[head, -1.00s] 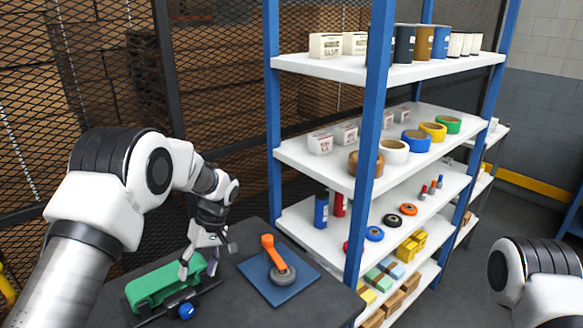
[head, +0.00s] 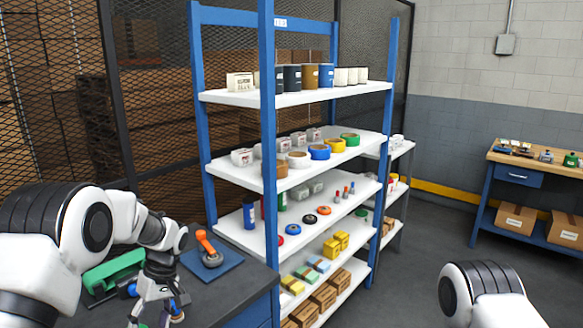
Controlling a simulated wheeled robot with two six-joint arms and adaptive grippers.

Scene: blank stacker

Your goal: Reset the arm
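My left gripper (head: 160,306) points down at the lower left, in front of the dark workbench's near edge. Its fingers look spread, but whether anything small is between them is hard to tell. My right arm (head: 487,296) shows only as a white and black link at the lower right; its gripper is out of view. On the workbench (head: 228,290) a green device (head: 113,271) sits behind the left gripper, partly hidden by my arm. An orange-handled tool (head: 206,246) stands on a blue plate right of the gripper.
A blue-posted shelf unit (head: 268,150) with cups, tape rolls, small boxes and yellow blocks stands just right of the workbench. A second workbench (head: 525,176) with cardboard boxes below is at the right wall. The grey floor between them is clear.

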